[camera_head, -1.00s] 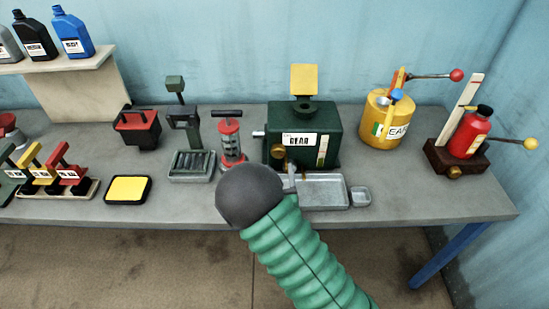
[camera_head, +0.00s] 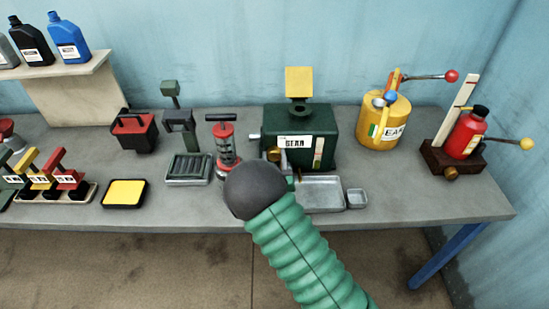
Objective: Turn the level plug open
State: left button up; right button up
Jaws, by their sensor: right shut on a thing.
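The dark green gear box (camera_head: 325,148) stands on the workbench with a "GEAR" label on its front. A round brass plug (camera_head: 274,154), seemingly the level plug, shows at the lower left of its front, just above my dark wrist. My right gripper (camera_head: 289,182) is at the front of the box, mostly hidden behind that wrist. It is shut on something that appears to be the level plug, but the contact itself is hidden. My left gripper is not in view.
A grey metal tray (camera_head: 322,196) and a small dish (camera_head: 357,198) lie before the box. A red pump (camera_head: 224,146) stands close on its left. A yellow can (camera_head: 382,122) and a red bottle (camera_head: 466,136) with levers stand to the right.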

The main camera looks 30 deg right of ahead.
jog(key=c, duration=0.4)
jog(key=shift+m+b, duration=0.55)
jog(key=shift+m, duration=0.25)
jog(key=o, duration=1.4)
